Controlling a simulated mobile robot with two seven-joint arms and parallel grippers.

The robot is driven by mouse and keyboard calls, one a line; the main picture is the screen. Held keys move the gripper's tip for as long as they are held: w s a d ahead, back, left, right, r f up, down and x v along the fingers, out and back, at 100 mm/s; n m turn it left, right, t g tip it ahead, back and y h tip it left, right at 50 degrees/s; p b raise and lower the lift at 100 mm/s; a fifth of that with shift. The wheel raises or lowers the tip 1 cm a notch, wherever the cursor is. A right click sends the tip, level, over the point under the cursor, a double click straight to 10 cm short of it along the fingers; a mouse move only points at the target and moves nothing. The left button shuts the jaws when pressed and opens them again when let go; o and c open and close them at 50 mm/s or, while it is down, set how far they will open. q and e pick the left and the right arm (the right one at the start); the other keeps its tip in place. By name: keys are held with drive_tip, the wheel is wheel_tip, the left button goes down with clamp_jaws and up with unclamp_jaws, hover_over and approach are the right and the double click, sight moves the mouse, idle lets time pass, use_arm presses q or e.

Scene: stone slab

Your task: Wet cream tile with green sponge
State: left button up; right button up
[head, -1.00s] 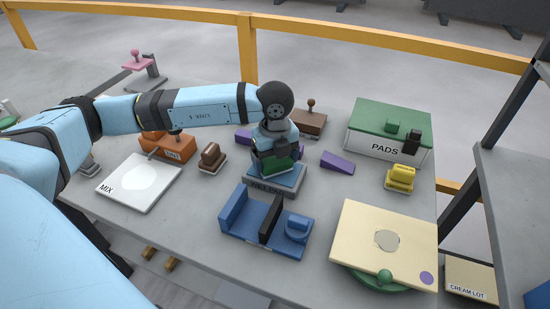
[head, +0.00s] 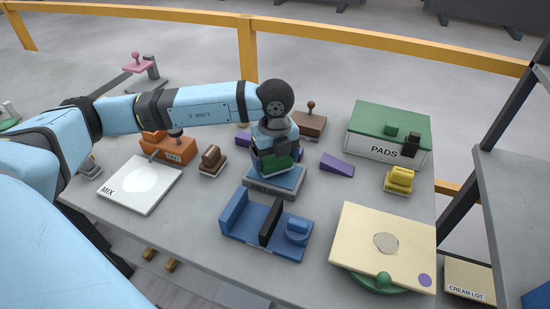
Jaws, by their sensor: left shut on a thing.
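The green sponge (head: 275,163) is in my left gripper (head: 277,152), just above the blue pad (head: 290,179) at the middle of the slab. My left gripper is shut on it; whether the sponge touches the pad I cannot tell. The cream tile (head: 350,218) lies at the front right on a green round stand (head: 372,284). My right gripper is not in view.
A blue fixture (head: 252,234) stands left of the tile. A white MIX board (head: 155,200) lies at the left. A yellow block (head: 399,180), a purple wedge (head: 337,164) and a green-topped PADS box (head: 370,147) are behind the tile. A shelf stands at the right.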

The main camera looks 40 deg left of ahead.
use_arm(q)
drive_tip(key=shift+r+p, duration=1.5)
drive_tip(key=shift+r, duration=1.3)
